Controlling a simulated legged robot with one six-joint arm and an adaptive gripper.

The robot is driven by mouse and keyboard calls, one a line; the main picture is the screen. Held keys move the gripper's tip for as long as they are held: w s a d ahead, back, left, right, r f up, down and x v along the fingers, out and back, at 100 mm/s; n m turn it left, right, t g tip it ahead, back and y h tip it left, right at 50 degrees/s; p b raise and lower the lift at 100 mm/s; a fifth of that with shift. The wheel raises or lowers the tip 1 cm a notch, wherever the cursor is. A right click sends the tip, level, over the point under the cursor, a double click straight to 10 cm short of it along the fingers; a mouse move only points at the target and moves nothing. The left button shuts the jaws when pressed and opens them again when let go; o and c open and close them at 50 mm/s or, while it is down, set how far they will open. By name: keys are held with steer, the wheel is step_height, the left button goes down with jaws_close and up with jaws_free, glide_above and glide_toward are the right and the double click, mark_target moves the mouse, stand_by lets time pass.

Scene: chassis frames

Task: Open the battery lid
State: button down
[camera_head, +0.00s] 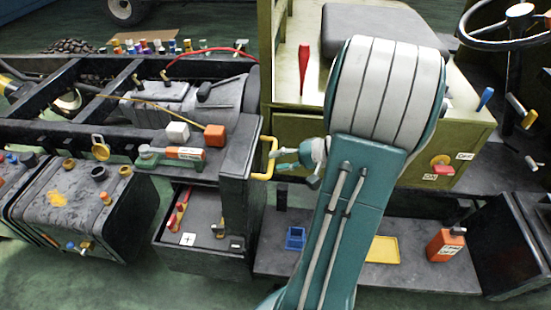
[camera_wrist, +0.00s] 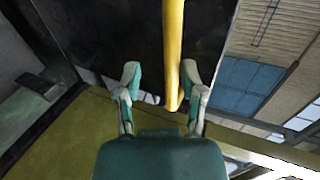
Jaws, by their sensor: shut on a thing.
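A yellow handle (camera_head: 268,158) is fixed to the right side of a dark box on the chassis; the dark panel (camera_head: 240,176) beside it seems to be the battery lid. My gripper (camera_head: 279,159) reaches in from the right and is shut on the handle. In the wrist view the yellow handle (camera_wrist: 173,50) runs down between the two fingers of my gripper (camera_wrist: 160,82), close to the right finger. The dark panel (camera_wrist: 110,35) lies behind it.
The olive cab (camera_head: 292,132) stands close behind my arm.

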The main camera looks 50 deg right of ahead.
steer(key=shift+s+a+f, duration=0.1)
steer(key=shift+a+f, duration=0.05)
steer(key=shift+f, duration=0.2)
steer(key=c, duration=0.7)
jaws_free()
steer(key=shift+o, duration=0.2)
steer(key=shift+r, duration=0.1)
steer(key=v, duration=1.2)
